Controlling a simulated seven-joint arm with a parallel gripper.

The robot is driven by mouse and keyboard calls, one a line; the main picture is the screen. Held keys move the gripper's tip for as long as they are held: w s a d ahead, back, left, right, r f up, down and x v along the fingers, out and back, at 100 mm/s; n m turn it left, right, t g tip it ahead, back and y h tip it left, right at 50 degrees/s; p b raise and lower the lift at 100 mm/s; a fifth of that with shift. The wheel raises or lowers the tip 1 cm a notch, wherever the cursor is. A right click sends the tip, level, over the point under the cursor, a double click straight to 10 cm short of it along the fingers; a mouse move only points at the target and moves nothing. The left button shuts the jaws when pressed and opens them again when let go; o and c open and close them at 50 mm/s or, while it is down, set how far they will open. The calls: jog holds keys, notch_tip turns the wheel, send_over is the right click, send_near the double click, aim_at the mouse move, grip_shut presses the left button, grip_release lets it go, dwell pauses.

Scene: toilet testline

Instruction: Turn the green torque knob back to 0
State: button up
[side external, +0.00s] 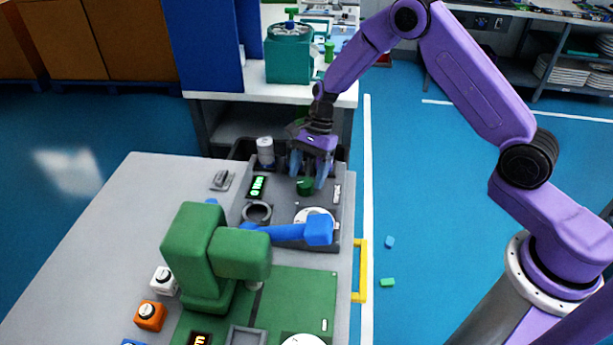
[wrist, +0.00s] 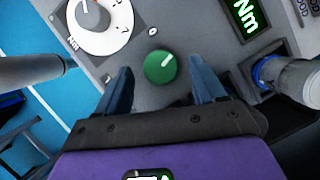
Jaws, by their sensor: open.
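The green torque knob (wrist: 161,66) is round with a white pointer line. In the wrist view the line points toward the upper right of the picture. It also shows in the side view (side external: 305,186) on the grey panel (side external: 282,208). My gripper (wrist: 163,85) is open, its two blue fingers on either side of the knob, with a gap between each finger and the knob. Whether the fingertips are level with the knob is hard to tell. In the side view my gripper (side external: 311,178) points down over the panel at the knob.
A white dial (wrist: 100,22) with an orange-grey pointer sits beside the knob. A green-lit "Nm" display (wrist: 247,18) and a grey-white cylinder (wrist: 300,80) are on the other side. A blue arm-like part (side external: 300,232) and a green machine (side external: 212,255) stand in front of the panel.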

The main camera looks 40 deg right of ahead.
jog(key=shift+a+f, duration=0.25)
jog(key=shift+f, duration=0.45)
jog(key=c, duration=1.1)
jog(key=shift+o, duration=0.2)
jog(key=shift+n, duration=0.4)
jog(key=n+g+h, duration=0.1)
jog(key=n, duration=0.1)
jog(key=shift+n, duration=0.4)
jog(key=n+g+h, duration=0.1)
jog(key=n, duration=0.2)
jog(key=shift+w+a+n, duration=0.1)
jog(key=shift+a+n, duration=0.05)
jog(key=shift+n, duration=0.25)
jog(key=n+h, duration=0.1)
jog(key=n, duration=0.2)
jog(key=n+h, duration=0.1)
jog(key=n, duration=0.2)
jog(key=shift+w+a+g, duration=0.1)
jog(key=shift+g, duration=0.3)
jog(key=shift+n, duration=0.4)
